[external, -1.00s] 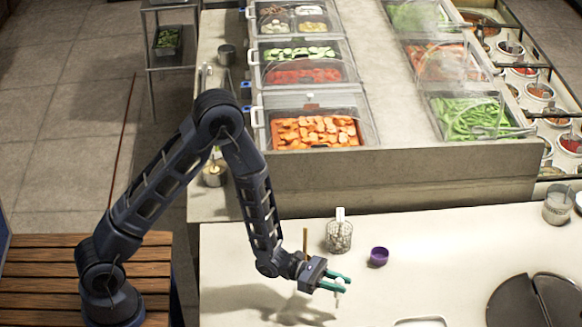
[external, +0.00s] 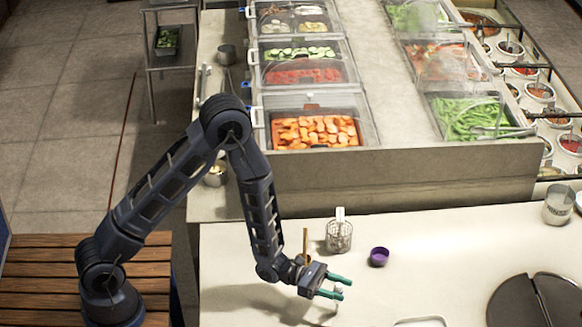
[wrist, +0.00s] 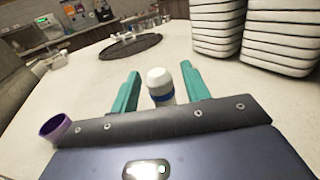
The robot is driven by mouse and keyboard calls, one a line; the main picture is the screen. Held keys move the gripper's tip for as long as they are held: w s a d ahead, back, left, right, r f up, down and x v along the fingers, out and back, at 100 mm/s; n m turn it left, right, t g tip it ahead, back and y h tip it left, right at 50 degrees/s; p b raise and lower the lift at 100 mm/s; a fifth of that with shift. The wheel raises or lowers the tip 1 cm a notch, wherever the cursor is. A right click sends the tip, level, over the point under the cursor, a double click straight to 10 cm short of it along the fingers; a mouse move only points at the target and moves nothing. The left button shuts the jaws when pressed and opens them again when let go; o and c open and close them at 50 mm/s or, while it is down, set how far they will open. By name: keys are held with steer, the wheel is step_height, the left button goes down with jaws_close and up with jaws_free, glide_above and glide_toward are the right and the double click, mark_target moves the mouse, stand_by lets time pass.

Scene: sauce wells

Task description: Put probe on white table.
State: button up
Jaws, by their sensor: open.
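The probe (wrist: 158,84), a small upright thing with a white rounded top and a blue band, stands between my fingers in the wrist view. In the external view the probe (external: 336,305) is a thin pale shape at the fingertips, its lower end seeming to meet the white table (external: 260,235). My gripper (external: 345,289) has green fingers spread apart, low over the table. In the wrist view, gaps show between my gripper (wrist: 160,75) and the probe on both sides. The probe's lower part is hidden there by the gripper body.
A purple cup (external: 379,256) and a clear container (external: 339,236) stand behind the gripper. A dark round plate (external: 510,305) lies at the right, a white tray (external: 420,322) at the front. White stacks (wrist: 218,25) show in the wrist view. Table between cup and plate is clear.

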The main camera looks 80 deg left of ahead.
steer(key=shift+r, duration=0.15)
steer(key=v, duration=1.2)
steer(key=s+d+r+m+g+h, duration=0.5)
steer(key=s+d+r+m+g, duration=0.95)
steer(key=r+m, duration=0.35)
steer(key=s+a+r+m+g+y, duration=0.1)
steer(key=s+r+m+y, duration=0.3)
steer(key=s+m+y, duration=0.55)
steer(key=s+a+r+m+t+y, duration=0.2)
steer(key=s+a+r+t+y, duration=0.2)
steer(key=s+a+r, duration=0.3)
steer(key=shift+s+a, duration=0.35)
steer(key=shift+a, duration=0.4)
